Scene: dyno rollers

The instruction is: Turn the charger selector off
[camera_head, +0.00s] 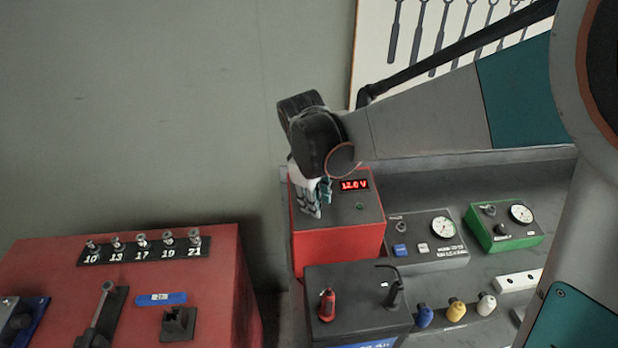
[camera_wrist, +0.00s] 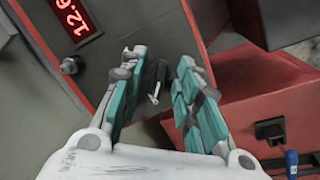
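The charger (camera_head: 340,240) is a red box with a dark top panel and a lit red voltage display (camera_head: 354,184). Its panel and display also show in the wrist view (camera_wrist: 73,15). A dark selector knob (camera_wrist: 160,72) with a pale pointer stands on the panel in the wrist view; its setting marks cannot be read. My gripper (camera_head: 316,200) is at the panel's left part and hides the selector in the head view. In the wrist view my gripper (camera_wrist: 157,78) has its teal fingers apart, one on each side of the knob, with gaps visible.
A small round button (camera_head: 361,206) sits below the display. A black battery (camera_head: 350,290) with a red terminal cap stands in front of the charger. Grey (camera_head: 430,240) and green (camera_head: 505,228) gauge boxes stand to the right. A red socket chest (camera_head: 210,290) is at left.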

